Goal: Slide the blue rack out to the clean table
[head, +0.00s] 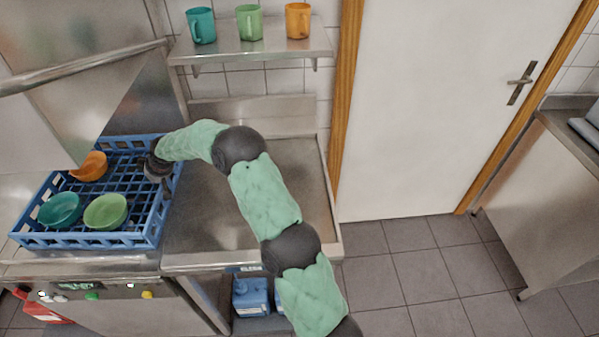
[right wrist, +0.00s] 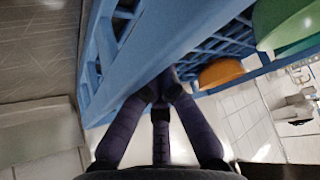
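The blue rack (head: 88,239) sits in the dishwasher opening at the left, its right side at the left edge of the steel table. It holds an orange bowl (head: 90,167), a teal bowl (head: 60,209) and a green bowl (head: 106,212). My right gripper (head: 154,168) is at the rack's right wall. In the right wrist view its fingers (right wrist: 163,88) close together on the rack's wall (right wrist: 150,52); the very tips are partly hidden. The clean table (head: 210,225) is bare to the right of the rack. My left gripper is out of view.
The raised dishwasher hood (head: 80,60) hangs above the rack. A wall shelf (head: 250,45) holds teal, green and orange mugs. A raised rim (head: 328,200) bounds the table's right side. Blue canisters (head: 250,297) stand below the table.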

